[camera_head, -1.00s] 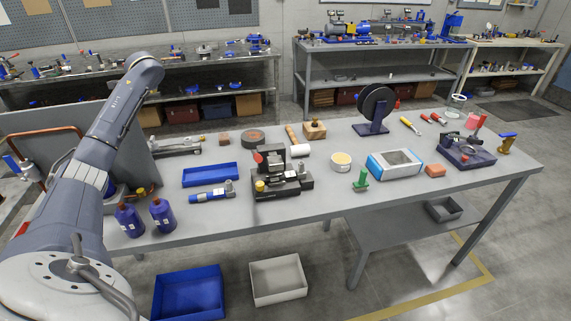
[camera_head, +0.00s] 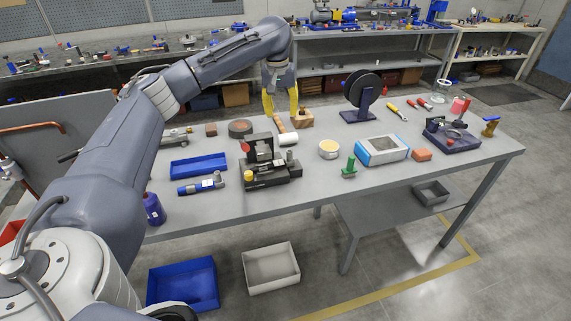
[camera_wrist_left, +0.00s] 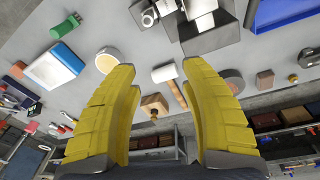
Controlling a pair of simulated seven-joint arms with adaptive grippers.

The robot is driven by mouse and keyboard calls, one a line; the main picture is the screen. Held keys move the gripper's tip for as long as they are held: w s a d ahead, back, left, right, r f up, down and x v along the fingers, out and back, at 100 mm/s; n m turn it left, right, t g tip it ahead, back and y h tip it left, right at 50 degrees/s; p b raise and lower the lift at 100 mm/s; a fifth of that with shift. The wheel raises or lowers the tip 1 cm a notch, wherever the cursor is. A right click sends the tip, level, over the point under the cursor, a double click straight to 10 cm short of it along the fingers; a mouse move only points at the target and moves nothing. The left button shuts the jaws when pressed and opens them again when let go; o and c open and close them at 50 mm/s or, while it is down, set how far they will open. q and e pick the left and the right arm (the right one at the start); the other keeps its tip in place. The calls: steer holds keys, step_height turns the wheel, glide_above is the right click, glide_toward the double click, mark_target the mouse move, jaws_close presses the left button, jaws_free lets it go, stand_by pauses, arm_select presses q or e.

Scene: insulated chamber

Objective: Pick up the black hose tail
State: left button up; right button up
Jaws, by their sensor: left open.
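I cannot single out a black hose tail with certainty. A black reel (camera_head: 362,92) on a dark stand is at the back of the table. A short dark rod (camera_head: 69,156) shows at far left by the grey panel; I cannot tell what it is. My left gripper (camera_head: 281,114) is open and empty, with yellow fingers pointing down over the back middle of the table, left of the reel. In the left wrist view its fingers (camera_wrist_left: 158,66) are spread, with a white-headed mallet (camera_wrist_left: 165,73) and a wooden block (camera_wrist_left: 154,104) seen between them. My right gripper is out of view.
A blue tray (camera_head: 199,166), a black device (camera_head: 270,172), a blue-and-white box (camera_head: 382,150) and a green item (camera_head: 349,168) stand on the table (camera_head: 320,190). A blue bin (camera_head: 183,285) and a white bin (camera_head: 271,267) are on the floor. The table's front strip is mostly clear.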

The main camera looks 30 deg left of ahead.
mark_target(289, 151)
arm_select(q)
steer(key=shift+n+g, duration=0.5)
steer(key=shift+g, duration=0.1)
steer(key=d+f, duration=0.1)
steer(key=f, duration=0.4)
steer(key=d+f, duration=0.1)
steer(key=f, duration=0.5)
steer(key=s+d+f, duration=0.1)
steer(key=f, duration=0.4)
steer(key=shift+d+f, duration=0.4)
steer(key=shift+c, duration=0.6)
jaws_close()
